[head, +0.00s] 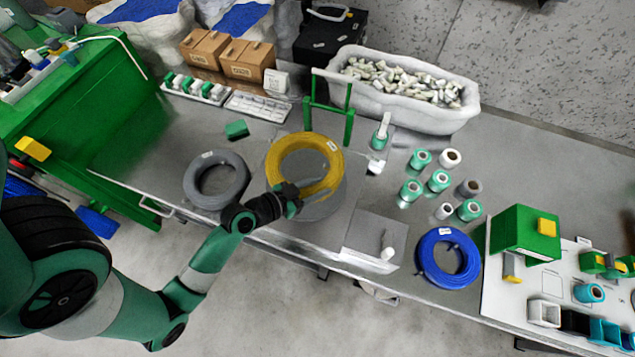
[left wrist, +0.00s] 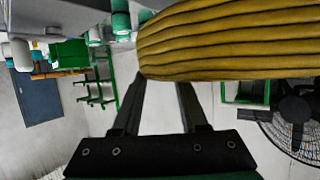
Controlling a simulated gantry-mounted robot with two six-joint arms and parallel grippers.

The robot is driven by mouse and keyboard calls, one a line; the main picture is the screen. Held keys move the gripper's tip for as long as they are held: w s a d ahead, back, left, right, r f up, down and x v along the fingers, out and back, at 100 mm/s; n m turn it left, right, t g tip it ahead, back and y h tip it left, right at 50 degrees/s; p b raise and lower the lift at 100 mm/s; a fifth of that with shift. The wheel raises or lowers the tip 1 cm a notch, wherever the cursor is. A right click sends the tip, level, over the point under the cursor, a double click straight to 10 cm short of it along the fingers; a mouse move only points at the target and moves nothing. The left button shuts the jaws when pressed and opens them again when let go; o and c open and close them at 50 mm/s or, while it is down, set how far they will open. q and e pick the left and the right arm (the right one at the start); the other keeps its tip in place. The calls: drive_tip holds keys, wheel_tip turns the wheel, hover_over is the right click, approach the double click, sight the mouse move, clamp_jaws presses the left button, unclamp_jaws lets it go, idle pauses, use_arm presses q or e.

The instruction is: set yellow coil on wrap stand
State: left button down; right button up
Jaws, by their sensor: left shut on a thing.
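The yellow coil (head: 300,140) is a thick ring with a white label, near the middle of the table in the head view. My left gripper (head: 302,190) is shut on its near side. In the left wrist view, the coil's ribbed side (left wrist: 230,40) fills the top, at the tips of my left gripper's fingers (left wrist: 161,84). A grey round surface (head: 322,208) shows under the coil's near right edge; I cannot tell whether they touch. A green upright frame with a pale top bar (head: 349,128) stands just behind the coil. My right gripper is not in view.
A grey coil (head: 203,198) lies left of the yellow one, and a blue coil (head: 429,268) lies at the right front. Several green and white rolls (head: 438,180) stand to the right. A white bin (head: 430,117) and brown boxes (head: 247,60) are behind.

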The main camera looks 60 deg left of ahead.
use_arm(q)
drive_tip(key=shift+f+b, duration=2.9)
drive_tip(key=shift+f, duration=0.15)
drive_tip(key=shift+f, duration=0.15)
drive_tip(key=c, duration=0.8)
unclamp_jaws()
drive_tip(key=o, duration=0.6)
drive_tip(key=shift+f, duration=0.25)
wheel_tip(320, 180, up, 7)
drive_tip(key=p, duration=0.6)
drive_tip(key=shift+r, duration=0.2)
